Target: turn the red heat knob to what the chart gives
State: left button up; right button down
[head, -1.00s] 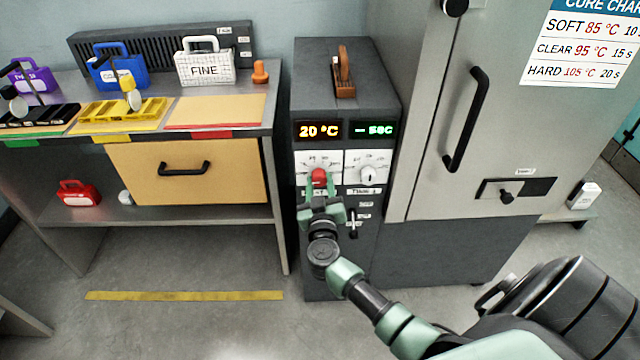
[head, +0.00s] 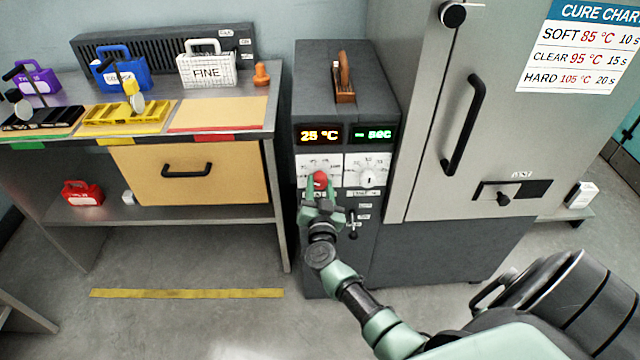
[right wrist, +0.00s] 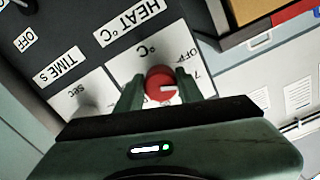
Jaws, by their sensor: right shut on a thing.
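The red heat knob (head: 320,180) is on the left white dial of the grey control box. My right gripper (head: 319,188) is shut on it; in the right wrist view the red knob (right wrist: 161,84) sits between the two fingers. The heat display (head: 320,135) reads 25 °C in orange. The time display (head: 370,134) shows a dash and "sec" in green. The cure chart (head: 580,48) on the oven door lists SOFT 85 °C 10 s, CLEAR 95 °C 15 s, HARD 105 °C 20 s. My left gripper is not in view.
The time knob (head: 369,178) is just right of the heat knob. A small lever (head: 352,226) is below. The oven door handle (head: 465,120) is to the right. The bench with a drawer (head: 190,172) is left, holding several cases and trays.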

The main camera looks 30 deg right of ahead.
jog(key=m, duration=0.3)
jog(key=shift+a+m, duration=0.1)
jog(key=shift+m, duration=0.3)
jog(key=m, duration=0.4)
jog(key=shift+m, duration=0.3)
jog(key=m+b, duration=0.1)
jog(key=m, duration=0.2)
jog(key=shift+a, duration=0.1)
jog(key=m+b, duration=0.1)
jog(key=m, duration=0.4)
jog(key=shift+r, duration=0.15)
jog(key=shift+m, duration=0.4)
jog(key=c, duration=0.9)
grip_release()
